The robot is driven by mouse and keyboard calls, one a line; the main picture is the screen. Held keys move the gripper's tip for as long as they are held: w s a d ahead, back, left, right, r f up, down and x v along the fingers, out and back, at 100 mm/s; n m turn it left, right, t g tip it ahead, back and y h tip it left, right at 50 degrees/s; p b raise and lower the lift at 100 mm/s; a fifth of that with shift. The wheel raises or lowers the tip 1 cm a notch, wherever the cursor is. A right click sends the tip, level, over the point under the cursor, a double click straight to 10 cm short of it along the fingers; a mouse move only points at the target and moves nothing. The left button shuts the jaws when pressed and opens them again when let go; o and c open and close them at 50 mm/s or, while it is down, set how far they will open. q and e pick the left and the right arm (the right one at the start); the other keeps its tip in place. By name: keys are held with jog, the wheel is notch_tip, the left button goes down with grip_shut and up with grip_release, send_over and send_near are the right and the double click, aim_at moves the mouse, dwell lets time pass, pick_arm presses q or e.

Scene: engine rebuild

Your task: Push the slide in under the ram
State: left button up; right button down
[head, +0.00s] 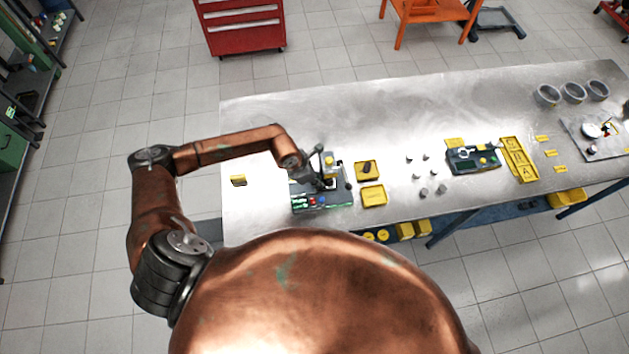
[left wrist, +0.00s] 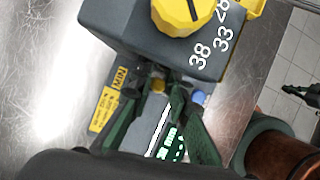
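The press (head: 322,199) stands on the steel bench, a dark base with red and blue buttons and an upright head. In the left wrist view its grey head (left wrist: 200,55) fills the top, with a yellow dial and the numbers 38, 33 and 28. My left gripper (head: 322,181) is at the front of the press; its dark green fingers (left wrist: 157,92) point in below the head. The slide and ram are not clearly visible, hidden by the head and fingers. My right gripper is not in view.
Two yellow trays (head: 373,196) lie right of the press, the far one holding a dark part. Several small grey parts (head: 417,176) and another dark device (head: 472,160) lie farther right. A small yellow item (head: 238,180) lies left. Bare bench lies behind the press.

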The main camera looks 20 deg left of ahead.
pick_arm(q)
jog(key=o, duration=0.3)
jog(key=shift+a, duration=0.15)
jog(key=shift+r, duration=0.1)
jog(key=v, duration=1.1)
jog(key=shift+a+r, duration=0.2)
jog(key=shift+r, duration=0.1)
jog(key=shift+s, duration=0.2)
